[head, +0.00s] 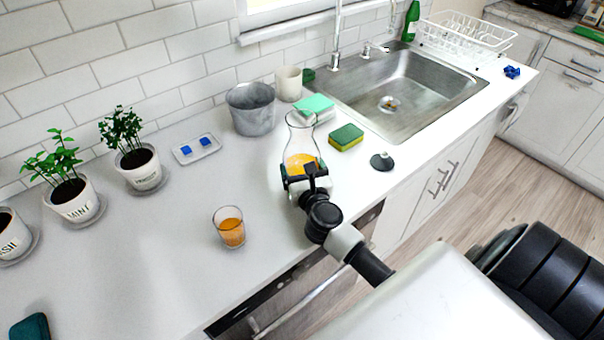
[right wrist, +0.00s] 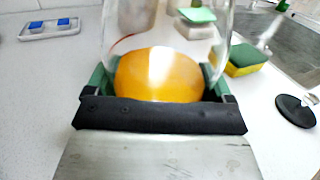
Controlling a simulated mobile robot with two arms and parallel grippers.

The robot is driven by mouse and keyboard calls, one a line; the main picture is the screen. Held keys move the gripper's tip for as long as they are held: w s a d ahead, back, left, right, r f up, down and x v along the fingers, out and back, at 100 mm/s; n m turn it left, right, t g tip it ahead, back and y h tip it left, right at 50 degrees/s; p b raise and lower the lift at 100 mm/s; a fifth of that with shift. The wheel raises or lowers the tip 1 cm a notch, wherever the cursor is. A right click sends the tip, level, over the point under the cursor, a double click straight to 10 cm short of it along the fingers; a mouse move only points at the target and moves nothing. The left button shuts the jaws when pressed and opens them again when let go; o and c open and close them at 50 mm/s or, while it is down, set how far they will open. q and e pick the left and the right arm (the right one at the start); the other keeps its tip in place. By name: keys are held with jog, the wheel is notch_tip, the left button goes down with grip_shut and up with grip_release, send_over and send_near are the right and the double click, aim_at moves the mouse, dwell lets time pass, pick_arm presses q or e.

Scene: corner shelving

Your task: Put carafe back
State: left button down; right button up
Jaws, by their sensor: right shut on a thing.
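A clear glass carafe (head: 301,137) with orange liquid in its bottom stands upright at the counter's front half. My right gripper (head: 304,178) is shut around its lower body, and the right wrist view shows the carafe (right wrist: 165,72) between the green-lined fingers (right wrist: 160,95). I cannot tell whether its base touches the counter. A glass with orange liquid (head: 231,230) stands on the counter to the left of the gripper. My left gripper is not in view.
A green and yellow sponge (head: 346,137) and a black round stopper (head: 382,161) lie right of the carafe. A grey pot (head: 253,110), a cream cup (head: 289,83) and a sink (head: 400,95) are behind. Potted herbs (head: 138,160) line the wall.

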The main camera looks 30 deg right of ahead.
jog(key=shift+f, duration=0.55)
jog(key=shift+f, duration=0.15)
jog(key=o, duration=1.4)
jog(key=shift+f, duration=0.1)
jog(key=shift+r, duration=0.2)
jog(key=shift+s+a+f, duration=0.1)
jog(key=shift+s+f, duration=0.05)
jog(key=shift+s, duration=0.2)
jog(key=b+v, duration=0.2)
jog(key=v, duration=0.8)
jog(key=shift+s+a, duration=0.1)
jog(key=shift+s, duration=0.2)
jog(key=shift+s+a, duration=0.15)
jog(key=shift+s, duration=0.2)
